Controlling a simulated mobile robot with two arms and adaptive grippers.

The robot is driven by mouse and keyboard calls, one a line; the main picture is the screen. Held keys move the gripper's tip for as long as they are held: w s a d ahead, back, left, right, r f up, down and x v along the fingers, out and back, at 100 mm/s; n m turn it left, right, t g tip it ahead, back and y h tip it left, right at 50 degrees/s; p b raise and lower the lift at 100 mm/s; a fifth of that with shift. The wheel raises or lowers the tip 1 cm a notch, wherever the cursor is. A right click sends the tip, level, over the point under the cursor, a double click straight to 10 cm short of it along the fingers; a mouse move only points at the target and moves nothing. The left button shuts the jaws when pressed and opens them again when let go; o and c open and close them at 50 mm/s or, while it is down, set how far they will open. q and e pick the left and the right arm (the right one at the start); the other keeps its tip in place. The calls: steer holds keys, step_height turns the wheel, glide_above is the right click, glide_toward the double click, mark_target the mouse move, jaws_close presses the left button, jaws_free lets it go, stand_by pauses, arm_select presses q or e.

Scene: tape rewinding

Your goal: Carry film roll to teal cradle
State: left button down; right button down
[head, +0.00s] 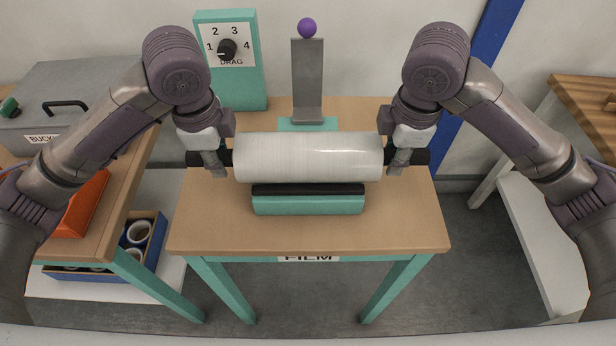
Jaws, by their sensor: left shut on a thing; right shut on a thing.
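The film roll (308,157) is a white, glossy cylinder with dark core ends, lying level across the middle of the wooden table. The teal cradle (308,205), with a black top strip, stands on the table just below the roll in the picture. The roll hides part of the cradle's far side, and I cannot tell whether they touch. My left gripper (217,160) is shut on the roll's left core end. My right gripper (397,160) is shut on its right core end.
A grey upright lever with a purple knob (307,28) stands behind the roll. A teal box with a DRAG dial (228,49) stands at the back left. The table (400,225) is bare in front and at the sides. A grey case and an orange object (80,207) are on the left bench.

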arm_select(q)
steer(key=c, duration=1.3)
jaws_free()
steer(key=shift+f, duration=0.35)
arm_select(e)
steer(key=c, duration=1.3)
jaws_free()
steer(key=shift+f, duration=0.35)
arm_select(q)
steer(key=o, duration=0.4)
steer(key=shift+r, duration=0.15)
arm_select(e)
steer(key=o, duration=0.4)
steer(key=shift+r, duration=0.15)
arm_select(q)
steer(key=shift+s, duration=0.1)
arm_select(e)
steer(key=shift+r, duration=0.3)
arm_select(q)
steer(key=r, duration=0.4)
steer(key=s+r, duration=0.1)
steer(key=r, duration=0.7)
steer(key=shift+s, duration=0.25)
arm_select(e)
steer(key=r, duration=0.3)
steer(key=s+r, duration=0.1)
steer(key=r, duration=0.7)
steer(key=shift+s+r, duration=0.15)
steer(key=shift+s, duration=0.15)
